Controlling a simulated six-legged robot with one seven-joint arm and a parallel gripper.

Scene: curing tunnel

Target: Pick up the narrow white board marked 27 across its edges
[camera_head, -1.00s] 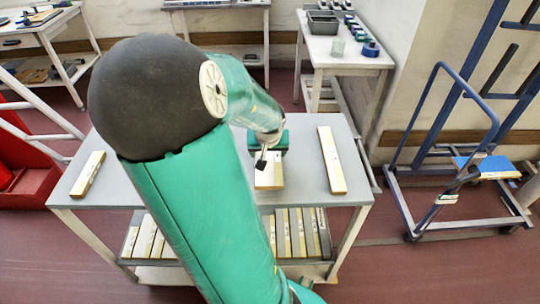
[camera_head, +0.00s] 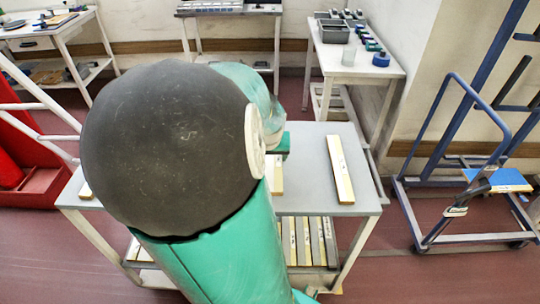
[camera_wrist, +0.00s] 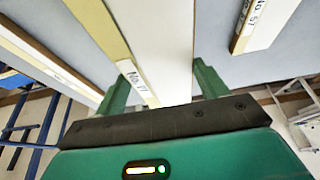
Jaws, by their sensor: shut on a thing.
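A narrow white board (camera_wrist: 160,40) with a yellowish side lies between the green fingers of my gripper (camera_wrist: 160,85) in the wrist view. Its end label starts with "No."; the digits are blurred and partly cut by the black gripper bar, and look to end in 7. My gripper is shut across the board's two long edges. In the head view only a short piece of the board (camera_head: 275,172) shows beside my arm, on or just above the grey table; I cannot tell which. My gripper is mostly hidden there.
Another board (camera_head: 340,168) lies on the grey table (camera_head: 308,180) to the right; a third (camera_head: 84,190) barely shows at left. In the wrist view a board labelled "No. 57" (camera_wrist: 262,22) lies to the right. A blue trolley (camera_head: 455,170) stands right.

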